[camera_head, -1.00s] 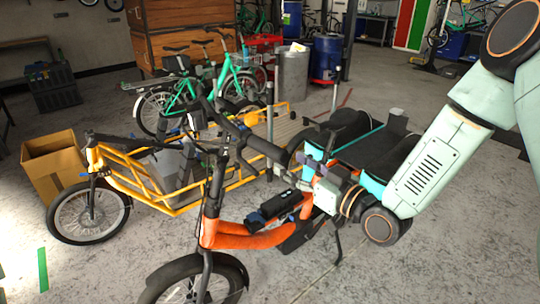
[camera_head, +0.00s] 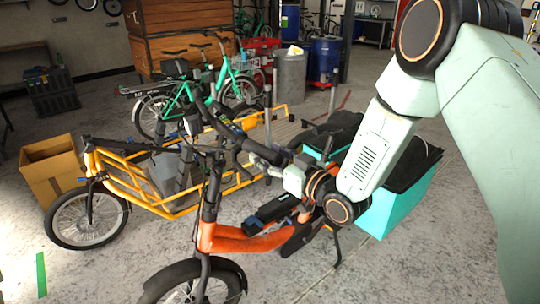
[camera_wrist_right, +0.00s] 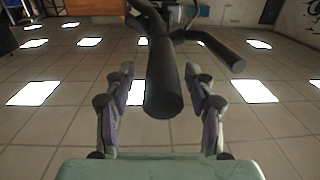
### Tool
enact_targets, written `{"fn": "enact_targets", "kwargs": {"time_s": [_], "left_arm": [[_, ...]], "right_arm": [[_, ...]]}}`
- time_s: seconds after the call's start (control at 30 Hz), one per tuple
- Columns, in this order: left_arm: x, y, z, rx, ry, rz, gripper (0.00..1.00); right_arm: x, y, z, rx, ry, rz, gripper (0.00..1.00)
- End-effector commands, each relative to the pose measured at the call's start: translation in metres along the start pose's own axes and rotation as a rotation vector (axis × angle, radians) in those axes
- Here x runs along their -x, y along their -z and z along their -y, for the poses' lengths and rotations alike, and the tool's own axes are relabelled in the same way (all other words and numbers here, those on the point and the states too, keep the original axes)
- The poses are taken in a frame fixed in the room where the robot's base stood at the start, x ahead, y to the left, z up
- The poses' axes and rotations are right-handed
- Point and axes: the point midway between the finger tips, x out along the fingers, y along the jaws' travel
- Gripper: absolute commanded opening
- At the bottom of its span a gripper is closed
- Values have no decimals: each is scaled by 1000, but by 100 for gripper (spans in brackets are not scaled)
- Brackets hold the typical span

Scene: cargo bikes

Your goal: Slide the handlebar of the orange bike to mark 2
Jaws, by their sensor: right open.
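The orange bike (camera_head: 240,240) stands in front in the head view, with its black handlebar (camera_head: 222,125) above the frame. A black grip of the handlebar points toward my right arm. My right gripper (camera_head: 277,166) is at the end of this grip in the head view. In the right wrist view the round black grip end (camera_wrist_right: 164,98) sits between the two fingers of my open right gripper (camera_wrist_right: 159,76), with a gap on each side. The fingers do not appear to touch it. I cannot make out mark 2. My left gripper is not in view.
A yellow cargo bike (camera_head: 135,190) stands just behind the orange one. A turquoise box (camera_head: 392,205) at the orange bike's rear lies close behind my right arm. A cardboard box (camera_head: 48,180) stands at left.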

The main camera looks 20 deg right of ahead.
Motion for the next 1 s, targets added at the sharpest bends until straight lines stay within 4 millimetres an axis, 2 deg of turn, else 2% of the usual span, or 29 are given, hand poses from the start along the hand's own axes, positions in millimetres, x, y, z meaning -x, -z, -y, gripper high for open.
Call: {"fn": "enact_targets", "kwargs": {"time_s": [0.1,0.73,1.0], "left_arm": [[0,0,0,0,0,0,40],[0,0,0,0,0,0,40],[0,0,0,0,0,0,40]], "right_arm": [[0,0,0,0,0,0,54],[1,0,0,-1,-1,1,1],[1,-1,0,-1,0,1,0]]}}
